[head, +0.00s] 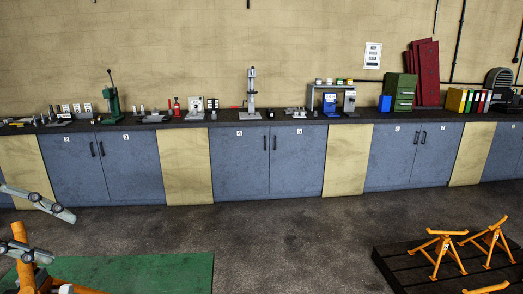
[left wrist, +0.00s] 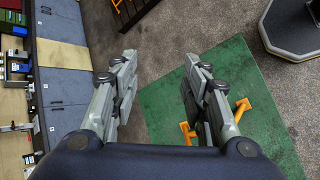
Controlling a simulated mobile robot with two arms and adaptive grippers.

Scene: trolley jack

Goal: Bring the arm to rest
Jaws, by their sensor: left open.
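My left gripper (head: 61,237) is at the left edge of the head view, its two grey fingers spread apart. An orange jack (head: 78,289) is partly in view at the lower left, on the green mat (head: 165,270). Its orange parts also show in the left wrist view (left wrist: 243,107), partly hidden behind one finger. I cannot tell the gap between gripper and jack. My right gripper is not in view.
Orange stands (head: 443,248) sit on a dark slatted platform (head: 395,265) at the lower right. A long bench (head: 225,122) with tools, over blue cabinets (head: 240,165), runs along the back wall. The grey floor (head: 290,225) between is clear.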

